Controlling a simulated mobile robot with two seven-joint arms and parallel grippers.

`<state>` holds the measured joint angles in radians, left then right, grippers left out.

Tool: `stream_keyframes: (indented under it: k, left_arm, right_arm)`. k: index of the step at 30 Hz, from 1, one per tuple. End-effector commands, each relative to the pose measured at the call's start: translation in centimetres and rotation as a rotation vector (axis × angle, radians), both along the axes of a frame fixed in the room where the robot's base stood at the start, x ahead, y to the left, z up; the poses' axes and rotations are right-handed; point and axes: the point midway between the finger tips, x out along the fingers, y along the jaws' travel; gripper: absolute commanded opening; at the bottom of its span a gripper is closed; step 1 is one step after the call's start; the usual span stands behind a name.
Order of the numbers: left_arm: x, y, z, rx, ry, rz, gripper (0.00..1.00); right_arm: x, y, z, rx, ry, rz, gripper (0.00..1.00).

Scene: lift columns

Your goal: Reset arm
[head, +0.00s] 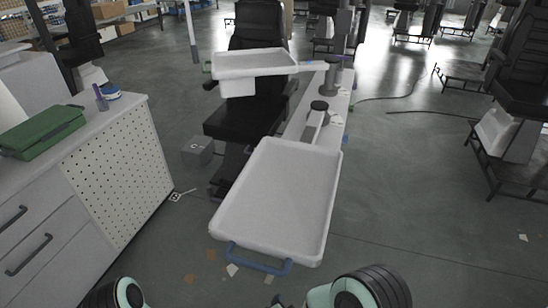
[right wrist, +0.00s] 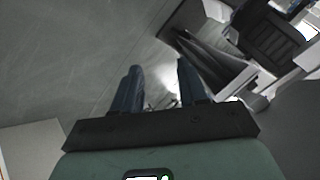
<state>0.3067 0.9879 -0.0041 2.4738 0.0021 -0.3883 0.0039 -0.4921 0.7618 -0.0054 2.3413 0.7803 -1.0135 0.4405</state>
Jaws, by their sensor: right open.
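My right gripper (right wrist: 160,66) shows in the right wrist view with its two dark fingers apart. Nothing is between them; grey floor and blurred furniture show beyond. In the head view only rounded parts of my arms show along the bottom edge, at the left and right. Neither gripper can be seen there, and my left gripper is in no view.
A large white tray (head: 272,200) with a blue handle (head: 257,260) is in front of me. A smaller white tray (head: 255,64) stands behind it by a black chair (head: 245,118). A cabinet (head: 118,170) at left carries a green case (head: 45,131).

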Motion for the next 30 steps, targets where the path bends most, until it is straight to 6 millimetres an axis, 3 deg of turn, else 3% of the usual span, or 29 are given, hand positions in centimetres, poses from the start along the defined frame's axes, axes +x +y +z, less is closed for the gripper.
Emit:
stream_keyframes:
  k: [1, 3, 6, 9, 12, 15, 19, 30]
  left_arm:
    - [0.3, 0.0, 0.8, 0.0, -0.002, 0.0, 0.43]
    - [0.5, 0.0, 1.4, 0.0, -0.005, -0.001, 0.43]
    - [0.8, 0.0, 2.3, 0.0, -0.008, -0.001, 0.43]
    - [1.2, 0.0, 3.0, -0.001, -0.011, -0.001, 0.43]
    - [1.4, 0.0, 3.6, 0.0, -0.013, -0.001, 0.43]
    - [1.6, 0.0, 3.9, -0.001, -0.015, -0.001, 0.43]
    - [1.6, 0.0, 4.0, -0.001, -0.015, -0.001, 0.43]
    - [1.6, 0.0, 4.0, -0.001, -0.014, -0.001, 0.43]
  right_arm:
    - [-1.1, -2.3, -2.7, -0.03, 0.107, 0.051, 0.42]
    - [-3.5, -4.5, -6.0, -0.048, 0.246, 0.148, 0.42]
    - [-7.9, -7.1, -9.7, -0.039, 0.435, 0.294, 0.42]
    - [-12.9, -8.8, -11.9, 0.007, 0.591, 0.432, 0.42]
    - [-17.1, -9.6, -12.7, 0.065, 0.697, 0.549, 0.42]
    - [-20.0, -9.9, -12.9, 0.115, 0.758, 0.63, 0.42]
    - [-21.6, -10.0, -12.9, 0.143, 0.786, 0.68, 0.42]
    - [-21.7, -10.0, -13.0, 0.144, 0.788, 0.684, 0.42]
